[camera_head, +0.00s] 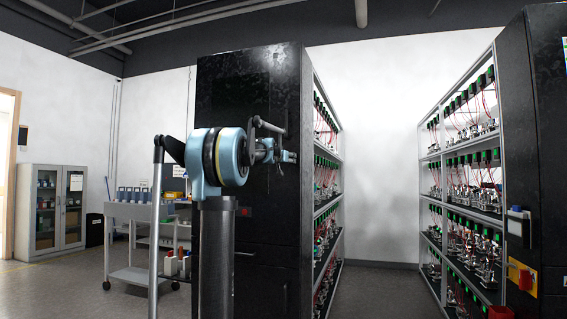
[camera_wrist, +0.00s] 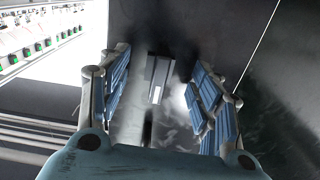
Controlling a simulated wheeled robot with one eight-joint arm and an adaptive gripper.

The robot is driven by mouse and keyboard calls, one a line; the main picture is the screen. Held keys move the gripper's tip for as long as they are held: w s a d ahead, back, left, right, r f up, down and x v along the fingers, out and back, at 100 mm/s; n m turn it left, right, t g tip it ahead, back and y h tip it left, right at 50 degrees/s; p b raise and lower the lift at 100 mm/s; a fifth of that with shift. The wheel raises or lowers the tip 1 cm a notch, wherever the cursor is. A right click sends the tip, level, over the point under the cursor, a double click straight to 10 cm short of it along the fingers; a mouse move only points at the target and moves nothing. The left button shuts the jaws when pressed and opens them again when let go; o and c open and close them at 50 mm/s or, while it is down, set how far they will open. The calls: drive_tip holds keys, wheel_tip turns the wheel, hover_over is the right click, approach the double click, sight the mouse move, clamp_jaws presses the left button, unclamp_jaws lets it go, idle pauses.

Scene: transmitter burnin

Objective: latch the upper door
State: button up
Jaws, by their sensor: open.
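The tall black cabinet (camera_head: 290,80) stands in the middle of the head view, its dark front partly covered by my arm. My gripper (camera_head: 288,156) is beside the cabinet's upper part, near the edge where the open shelves begin. In the wrist view my gripper (camera_wrist: 160,100) is open, with one blue-padded finger on each side. A grey, upright latch or handle piece (camera_wrist: 156,78) on a dark panel shows between the fingers, a little beyond them. Nothing is held. I cannot tell whether the upper door is fully closed or whether the fingers touch the handle.
Shelves of wired devices (camera_head: 325,160) run along the cabinet's right side. A second rack (camera_head: 460,170) and black cabinet (camera_head: 545,150) stand at the right, across an aisle. A grey cart (camera_head: 135,212) and a glass-fronted cabinet (camera_head: 50,210) stand at the left.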

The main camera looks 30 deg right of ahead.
drive_tip(key=shift+v, duration=2.6)
drive_tip(key=s+a+f+n+g+y, duration=0.3)
drive_tip(key=s+a+f, duration=1)
drive_tip(key=f, duration=0.7)
drive_tip(key=s+a+f+n+g+y, duration=0.3)
drive_tip(key=s+a+f+y, duration=0.3)
drive_tip(key=s+a+f, duration=0.7)
drive_tip(key=s+a+f+n+g+y, duration=0.3)
drive_tip(key=s+a+f, duration=1)
drive_tip(key=a+f, duration=1)
wheel_tip(320, 180, down, 5)
drive_tip(key=shift+s+a+r+n+y, duration=0.2)
drive_tip(key=shift+s+a+n+y, duration=0.15)
drive_tip(key=shift+n+y, duration=0.5)
